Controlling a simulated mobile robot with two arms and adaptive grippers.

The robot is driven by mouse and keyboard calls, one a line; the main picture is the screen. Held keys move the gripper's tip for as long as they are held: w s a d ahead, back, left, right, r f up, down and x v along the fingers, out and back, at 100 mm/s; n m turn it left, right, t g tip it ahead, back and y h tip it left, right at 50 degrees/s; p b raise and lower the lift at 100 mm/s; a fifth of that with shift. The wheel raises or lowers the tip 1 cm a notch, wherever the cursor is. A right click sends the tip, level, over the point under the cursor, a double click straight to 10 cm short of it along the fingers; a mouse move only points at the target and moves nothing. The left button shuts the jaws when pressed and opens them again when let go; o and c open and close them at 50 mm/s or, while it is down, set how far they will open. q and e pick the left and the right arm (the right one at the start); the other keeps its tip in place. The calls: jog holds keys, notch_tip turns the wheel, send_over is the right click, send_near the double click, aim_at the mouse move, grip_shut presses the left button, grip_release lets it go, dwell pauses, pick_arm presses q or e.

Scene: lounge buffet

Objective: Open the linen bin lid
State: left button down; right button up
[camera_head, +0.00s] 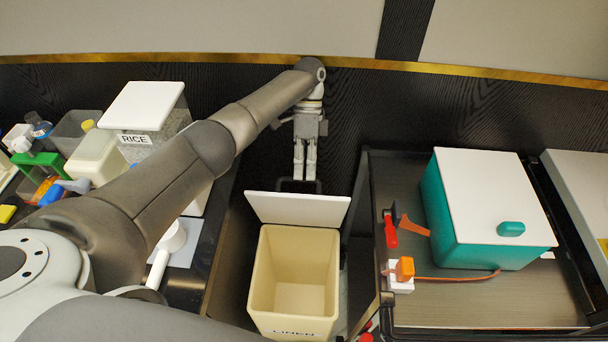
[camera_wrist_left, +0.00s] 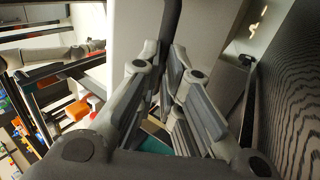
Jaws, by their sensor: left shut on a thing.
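The linen bin (camera_head: 258,290) is a tall cream bin with a "LINEN" label on its front. Its mouth is uncovered and the inside looks empty. Its white lid (camera_head: 299,209) stands raised at the back edge of the bin, and a dark handle (camera_head: 299,186) shows at the lid's far edge. My left gripper (camera_head: 304,176) reaches down behind the lid and is shut on the handle. In the left wrist view the fingers (camera_wrist_left: 167,62) close around the dark bar, in front of the pale lid. My right gripper is not in view.
A cart (camera_head: 470,316) on the right carries a teal box (camera_head: 450,215) with a white lid, plus red and orange items. On the left, a counter holds a rice container (camera_head: 150,107), a white jug-like item (camera_head: 172,238) and several other items. A dark wall stands close behind the gripper.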

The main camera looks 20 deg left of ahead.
pick_arm(q)
jog(key=shift+s+f, duration=0.15)
jog(key=shift+f, duration=0.45)
jog(key=shift+s+f, duration=0.15)
jog(key=shift+f, duration=0.45)
jog(key=c, duration=1.7)
grip_release()
jog(key=shift+w+f, duration=0.1)
jog(key=shift+w, duration=0.05)
jog(key=o, duration=0.4)
jog(key=shift+w+a+f, duration=0.1)
jog(key=shift+w, duration=0.15)
jog(key=shift+c, duration=0.2)
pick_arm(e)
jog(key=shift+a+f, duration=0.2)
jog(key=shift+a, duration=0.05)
pick_arm(q)
jog(key=shift+c, duration=0.5)
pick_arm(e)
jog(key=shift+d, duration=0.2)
pick_arm(q)
jog(key=shift+s, duration=0.1)
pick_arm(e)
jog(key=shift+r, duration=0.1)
